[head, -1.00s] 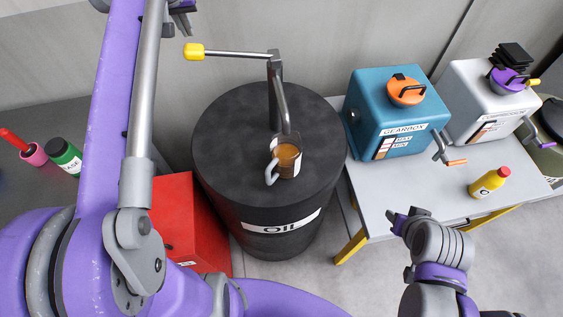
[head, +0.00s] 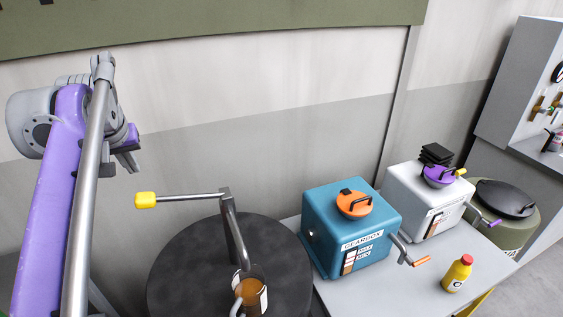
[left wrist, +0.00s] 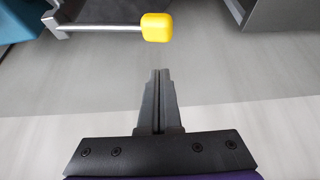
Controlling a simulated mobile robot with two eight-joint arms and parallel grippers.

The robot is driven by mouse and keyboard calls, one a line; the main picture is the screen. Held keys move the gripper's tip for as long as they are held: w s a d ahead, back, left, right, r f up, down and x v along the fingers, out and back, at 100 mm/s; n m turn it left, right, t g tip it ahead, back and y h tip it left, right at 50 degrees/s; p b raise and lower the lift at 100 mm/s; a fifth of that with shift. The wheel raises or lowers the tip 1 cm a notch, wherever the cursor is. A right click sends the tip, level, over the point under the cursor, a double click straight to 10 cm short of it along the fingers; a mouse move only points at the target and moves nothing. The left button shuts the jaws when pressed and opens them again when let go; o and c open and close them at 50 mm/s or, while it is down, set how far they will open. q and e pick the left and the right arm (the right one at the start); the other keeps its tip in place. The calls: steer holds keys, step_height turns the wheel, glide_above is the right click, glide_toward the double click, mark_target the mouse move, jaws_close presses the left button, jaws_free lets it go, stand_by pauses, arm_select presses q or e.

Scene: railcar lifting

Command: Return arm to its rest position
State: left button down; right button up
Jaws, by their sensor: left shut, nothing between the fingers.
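My left arm rises at the left of the head view, its gripper (head: 130,162) up near the wall, beyond and above the yellow-ended pump handle (head: 146,200). In the left wrist view the fingers of my left gripper (left wrist: 161,75) are together with nothing between them. The handle's yellow knob also shows in that view (left wrist: 156,27), apart from the fingers. My right gripper is out of the picture.
To the right, a table (head: 425,275) holds a blue gearbox (head: 350,240), a white gearbox (head: 410,200) and a yellow bottle (head: 457,275).

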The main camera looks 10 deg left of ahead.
arm_select(q)
steer(key=s+d+f+m+h, duration=0.1)
steer(key=s+d+f+m, duration=0.1)
steer(key=s+d+f, duration=0.3)
steer(key=s+d+f+m+t+h, duration=0.1)
steer(key=s+d+f, duration=0.5)
steer(key=f, duration=0.8)
steer(key=s+d+f+m, duration=0.2)
steer(key=s+d+f, duration=0.4)
steer(key=d+f, duration=0.3)
steer(key=shift+s+d+f+m+h, duration=0.2)
steer(key=shift+d+f+m+h, duration=0.15)
steer(key=shift+d, duration=0.35)
